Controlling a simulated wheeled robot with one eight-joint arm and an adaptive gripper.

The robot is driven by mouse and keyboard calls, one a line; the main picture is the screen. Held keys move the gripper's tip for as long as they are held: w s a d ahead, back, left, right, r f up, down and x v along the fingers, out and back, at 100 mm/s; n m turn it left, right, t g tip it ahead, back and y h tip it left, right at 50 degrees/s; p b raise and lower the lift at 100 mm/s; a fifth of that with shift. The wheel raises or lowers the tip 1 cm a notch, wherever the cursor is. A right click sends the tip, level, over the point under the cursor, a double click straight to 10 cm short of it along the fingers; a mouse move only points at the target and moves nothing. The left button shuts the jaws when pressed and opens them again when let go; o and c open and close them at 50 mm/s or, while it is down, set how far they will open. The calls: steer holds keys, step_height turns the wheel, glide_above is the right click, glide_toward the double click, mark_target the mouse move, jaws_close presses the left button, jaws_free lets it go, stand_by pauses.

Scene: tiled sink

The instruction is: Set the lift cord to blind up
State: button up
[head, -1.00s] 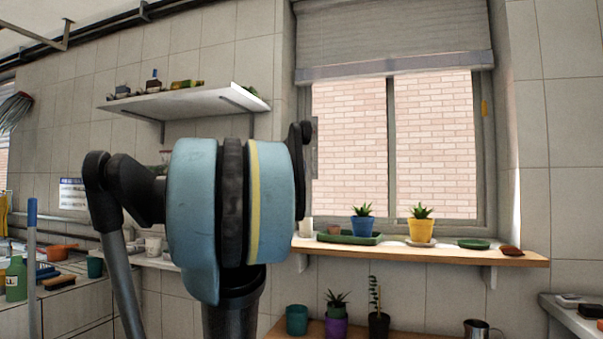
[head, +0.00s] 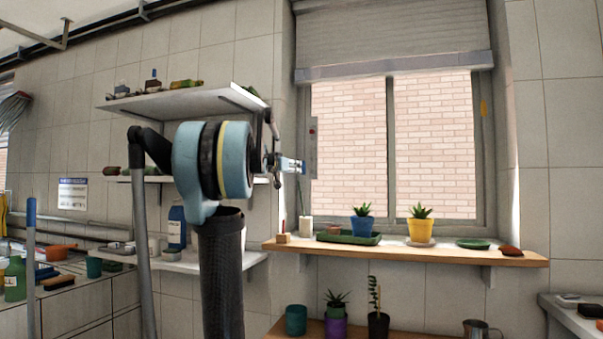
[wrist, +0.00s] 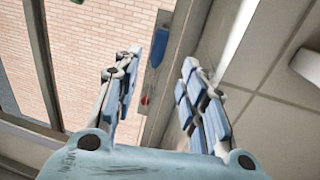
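A blind (head: 395,35) covers the top of the window, and its bottom rail (head: 395,67) hangs level above most of the glass. A narrow grey plate (head: 313,140) is fixed upright on the window's left frame. In the wrist view this plate (wrist: 150,88) carries a blue piece and a small red dot. I cannot tell whether the blue piece is the lift cord's handle; no thin cord shows clearly. My gripper (head: 300,167) is raised beside the plate. In the wrist view my gripper (wrist: 162,62) is open and empty, with the plate seen between its fingers.
A wooden sill shelf (head: 450,256) below the window holds a blue pot (head: 362,229), a yellow pot (head: 421,231), a green tray (head: 348,238) and a white candle-like item (head: 306,226). Wall shelves (head: 185,101) stand left, behind my arm. The space before the glass is clear.

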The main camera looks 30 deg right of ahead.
mark_target(303, 169)
steer(key=x, duration=1.1)
steer(key=shift+d, duration=0.2)
steer(key=shift+f, duration=0.1)
jaws_close()
